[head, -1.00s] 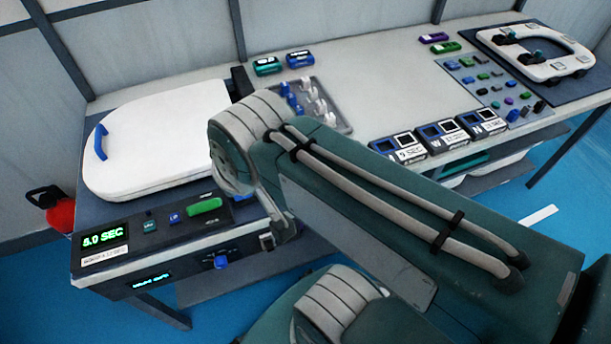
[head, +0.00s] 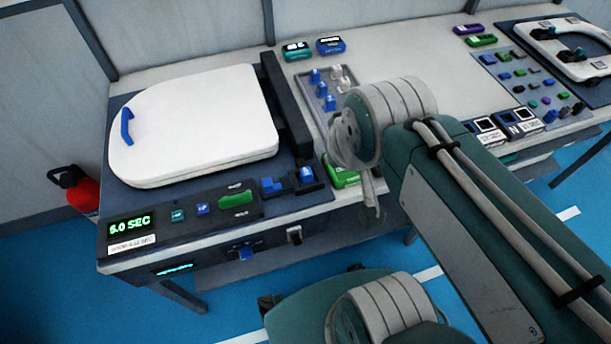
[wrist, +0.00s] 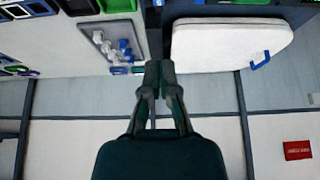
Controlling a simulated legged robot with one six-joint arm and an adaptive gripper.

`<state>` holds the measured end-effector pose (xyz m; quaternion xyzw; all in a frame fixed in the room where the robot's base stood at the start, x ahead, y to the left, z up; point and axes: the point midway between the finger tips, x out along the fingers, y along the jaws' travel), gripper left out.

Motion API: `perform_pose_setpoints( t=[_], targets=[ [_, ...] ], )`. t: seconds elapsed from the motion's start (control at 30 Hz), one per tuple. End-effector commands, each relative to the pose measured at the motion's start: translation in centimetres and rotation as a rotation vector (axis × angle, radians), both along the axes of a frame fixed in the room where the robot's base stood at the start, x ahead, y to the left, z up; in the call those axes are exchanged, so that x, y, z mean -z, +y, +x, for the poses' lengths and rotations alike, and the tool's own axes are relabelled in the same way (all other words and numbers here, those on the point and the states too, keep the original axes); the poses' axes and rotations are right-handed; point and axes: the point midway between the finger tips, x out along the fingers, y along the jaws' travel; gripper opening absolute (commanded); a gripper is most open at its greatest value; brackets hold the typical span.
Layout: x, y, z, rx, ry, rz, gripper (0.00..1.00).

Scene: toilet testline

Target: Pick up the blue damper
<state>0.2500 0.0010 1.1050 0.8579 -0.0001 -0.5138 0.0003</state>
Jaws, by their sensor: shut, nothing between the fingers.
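Several small blue pieces, likely dampers, stand in a row beside white ones in a grey tray (head: 308,98) on the bench; one blue piece (head: 315,76) is at the row's far end. Two more blue parts, one upright (head: 306,174) and one low (head: 272,185), sit at the right front of the toilet-seat station. The wrist view shows the grey tray (wrist: 122,27) upper left, with blue pieces (wrist: 124,44) in it. My gripper (wrist: 158,66) is shut and empty, appearing between tray and seat in that view. The head view does not show its fingertips clearly.
A white toilet lid (head: 195,125) with a blue handle lies left of the tray. A control panel with a green timer display (head: 131,227) is in front. Teal and blue boxes (head: 330,46) stand behind the tray. The bench centre is mostly bare.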

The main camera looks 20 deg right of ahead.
Motion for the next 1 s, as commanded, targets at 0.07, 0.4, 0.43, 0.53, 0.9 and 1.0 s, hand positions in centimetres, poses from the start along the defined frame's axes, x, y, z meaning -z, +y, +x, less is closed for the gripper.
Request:
perform_pose_setpoints(
  t=[0.07, 0.4, 0.43, 0.53, 0.9, 1.0],
  targets=[
    [0.0, 0.0, 0.0, 0.0, 0.0, 0.0, 0.0],
    [1.3, 0.0, 3.1, 0.0, 0.101, 0.0, 0.8],
    [1.6, 0.0, 3.7, 0.0, 0.12, 0.0, 0.8],
    [2.7, -0.1, 5.7, 0.001, 0.181, -0.001, 0.8],
    [9.4, -0.2, 12.4, 0.0, 0.4, 0.0, 0.8],
    [11.3, -0.2, 13.6, 0.0, 0.448, 0.0, 0.8]
  ],
)
